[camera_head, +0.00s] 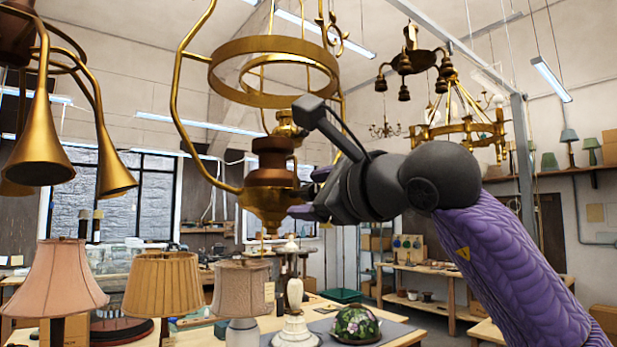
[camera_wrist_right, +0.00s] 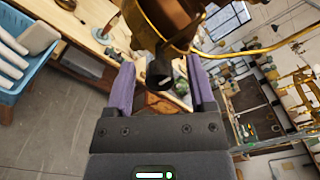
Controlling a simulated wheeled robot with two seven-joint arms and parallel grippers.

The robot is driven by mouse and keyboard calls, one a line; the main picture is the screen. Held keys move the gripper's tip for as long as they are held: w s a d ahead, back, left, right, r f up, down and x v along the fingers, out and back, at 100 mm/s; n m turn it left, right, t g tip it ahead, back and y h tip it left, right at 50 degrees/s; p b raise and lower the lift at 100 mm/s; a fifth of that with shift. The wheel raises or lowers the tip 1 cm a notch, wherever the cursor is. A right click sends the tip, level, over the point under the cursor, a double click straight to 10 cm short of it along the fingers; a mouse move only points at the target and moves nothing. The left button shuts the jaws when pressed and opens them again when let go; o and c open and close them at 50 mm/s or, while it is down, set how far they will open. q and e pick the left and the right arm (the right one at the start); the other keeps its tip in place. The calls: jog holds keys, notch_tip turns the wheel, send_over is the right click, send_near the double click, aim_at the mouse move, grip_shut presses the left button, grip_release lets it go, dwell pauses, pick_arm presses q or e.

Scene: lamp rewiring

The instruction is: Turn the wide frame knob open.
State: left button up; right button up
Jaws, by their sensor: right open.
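The wide hanging brass frame (camera_head: 272,100) has a broad double ring and a turned brass body (camera_head: 268,198) below it, with a brown collar. My right gripper (camera_head: 309,194) is at the right side of this body. In the right wrist view my right gripper (camera_wrist_right: 159,72) is open, with its two purple fingers spread. A short dark knob (camera_wrist_right: 157,80) under the brass body reaches between the fingers, and gaps show on both sides of it. In the head view I cannot make out the knob behind the gripper. My left gripper is not in view.
Brass horn lamps (camera_head: 38,140) hang at the left and a chandelier (camera_head: 465,125) at the right. Below stand shaded lamps (camera_head: 163,285), a white lamp base (camera_head: 295,325) and a floral glass shade (camera_head: 355,323) on a bench. A blue crate (camera_wrist_right: 14,88) shows in the wrist view.

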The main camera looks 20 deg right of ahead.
jog(key=shift+w+a, duration=0.2)
jog(key=shift+w, duration=0.05)
jog(key=shift+c, duration=0.2)
grip_shut()
